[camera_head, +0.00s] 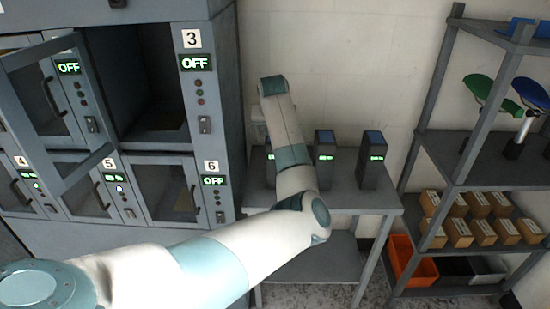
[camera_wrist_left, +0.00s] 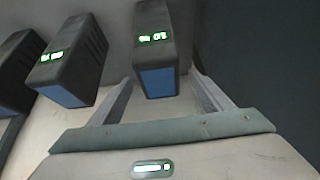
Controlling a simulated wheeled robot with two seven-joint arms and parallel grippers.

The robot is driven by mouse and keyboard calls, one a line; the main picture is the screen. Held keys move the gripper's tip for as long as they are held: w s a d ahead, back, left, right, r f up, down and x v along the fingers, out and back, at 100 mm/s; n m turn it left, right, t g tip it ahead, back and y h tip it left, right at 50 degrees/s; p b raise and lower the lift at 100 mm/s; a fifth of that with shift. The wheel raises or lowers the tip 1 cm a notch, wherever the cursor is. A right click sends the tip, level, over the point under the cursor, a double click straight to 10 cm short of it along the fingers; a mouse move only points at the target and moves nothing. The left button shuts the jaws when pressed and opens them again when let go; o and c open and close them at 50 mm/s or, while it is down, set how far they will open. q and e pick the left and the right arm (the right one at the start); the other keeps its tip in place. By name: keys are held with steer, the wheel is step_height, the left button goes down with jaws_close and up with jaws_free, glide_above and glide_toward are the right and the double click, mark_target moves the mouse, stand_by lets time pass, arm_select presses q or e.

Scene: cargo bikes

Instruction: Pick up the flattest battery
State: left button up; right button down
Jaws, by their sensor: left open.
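Three dark batteries with blue tops and green displays stand upright in a row on a grey table (camera_head: 345,200). The right battery (camera_head: 372,165) and middle battery (camera_head: 325,160) show clearly in the head view; the left battery (camera_head: 270,162) is mostly hidden behind my left arm. The displays are too small to read surely. In the left wrist view, the left battery (camera_wrist_left: 155,48) lies ahead between the fingers of my left gripper (camera_wrist_left: 162,84), which is open and empty. The middle battery (camera_wrist_left: 72,62) and right battery (camera_wrist_left: 17,70) show to its left there. My right gripper is not in view.
A grey charging cabinet (camera_head: 232,130) with numbered bays stands left of the table; one upper door (camera_head: 45,95) is swung open. A shelf (camera_head: 490,175) at right holds bicycle saddles, small boxes and bins. A wall is behind the table.

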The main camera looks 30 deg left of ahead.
arm_select(q)
steer(key=shift+w+a+f, duration=0.2)
steer(key=shift+w+f, duration=0.05)
steer(key=shift+f, duration=0.35)
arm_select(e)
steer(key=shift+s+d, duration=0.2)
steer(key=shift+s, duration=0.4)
arm_select(q)
steer(key=shift+w, duration=0.1)
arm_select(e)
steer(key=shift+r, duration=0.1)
arm_select(q)
steer(key=shift+w+f+p, duration=0.1)
steer(key=shift+f+p, duration=0.15)
steer(key=shift+p, duration=0.1)
steer(key=p+x, duration=0.1)
steer(key=x, duration=0.3)
steer(key=shift+w+a+f, duration=0.1)
steer(key=shift+w+f, duration=0.05)
steer(key=shift+f, duration=0.05)
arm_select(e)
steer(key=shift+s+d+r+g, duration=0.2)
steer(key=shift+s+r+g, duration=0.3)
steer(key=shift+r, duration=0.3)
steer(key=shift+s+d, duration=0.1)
